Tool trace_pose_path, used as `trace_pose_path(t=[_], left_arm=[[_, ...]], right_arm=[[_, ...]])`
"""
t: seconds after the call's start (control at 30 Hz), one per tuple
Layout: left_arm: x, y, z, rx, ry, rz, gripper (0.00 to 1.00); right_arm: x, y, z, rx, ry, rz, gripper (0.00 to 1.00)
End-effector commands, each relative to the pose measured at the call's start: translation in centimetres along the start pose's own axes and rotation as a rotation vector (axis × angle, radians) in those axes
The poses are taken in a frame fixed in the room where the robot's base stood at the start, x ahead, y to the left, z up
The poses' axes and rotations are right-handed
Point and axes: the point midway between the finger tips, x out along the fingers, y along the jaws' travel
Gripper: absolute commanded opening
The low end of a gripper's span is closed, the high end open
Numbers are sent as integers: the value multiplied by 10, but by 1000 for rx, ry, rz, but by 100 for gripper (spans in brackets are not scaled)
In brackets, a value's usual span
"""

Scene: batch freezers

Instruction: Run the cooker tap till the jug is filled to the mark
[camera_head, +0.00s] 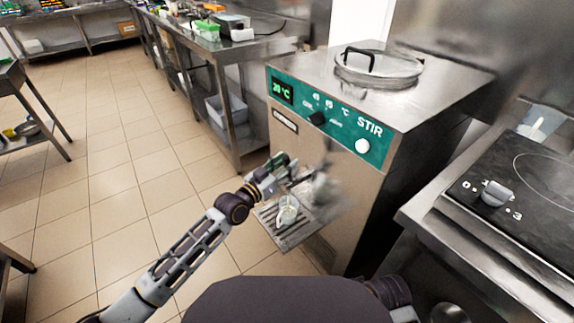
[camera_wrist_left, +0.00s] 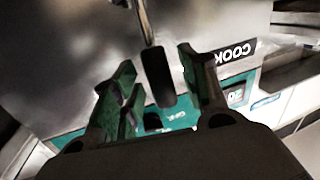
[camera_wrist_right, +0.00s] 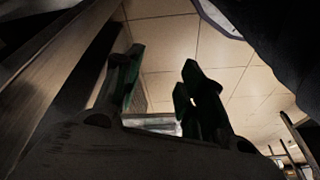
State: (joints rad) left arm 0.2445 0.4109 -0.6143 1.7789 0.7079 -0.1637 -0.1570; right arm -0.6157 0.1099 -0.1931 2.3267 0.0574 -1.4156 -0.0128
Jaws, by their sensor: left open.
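The cooker (camera_head: 335,115) is a steel cabinet with a green panel reading 20 °C. A small clear jug (camera_head: 287,210) stands upright on the slotted drip tray (camera_head: 296,236); its mark and fill level are too small to tell. My left gripper (camera_head: 284,174) is above the jug at the cooker's front. In the left wrist view, its open fingers (camera_wrist_left: 158,72) are on either side of a dark tap handle (camera_wrist_left: 157,78) on a metal stem, not clamped on it. The spout is unclear. My right gripper (camera_wrist_right: 163,85) is open and empty, low beside a steel surface.
A hob (camera_head: 520,180) with a knob stands on the right counter. A round glass lid (camera_head: 378,66) with a black handle is on top of the cooker. A steel bench (camera_head: 215,45) stands behind, with a bin (camera_head: 226,112) on its lower shelf.

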Motion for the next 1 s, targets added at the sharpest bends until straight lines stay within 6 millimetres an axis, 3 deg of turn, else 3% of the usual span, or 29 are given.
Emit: trace_pose_path(t=[0.2, 0.53, 0.87, 1.0], left_arm=[[10, 0, 0, 0, 1, 0, 44], [12, 0, 0, 0, 0, 0, 44], [12, 0, 0, 0, 0, 0, 3], [12, 0, 0, 0, 0, 0, 0]], right_arm=[[-5, 0, -4, -2, 13, -1, 40], [-6, -1, -5, -3, 16, -1, 40], [-4, -1, -4, -2, 13, -1, 40], [-4, -1, -4, -2, 13, -1, 40]])
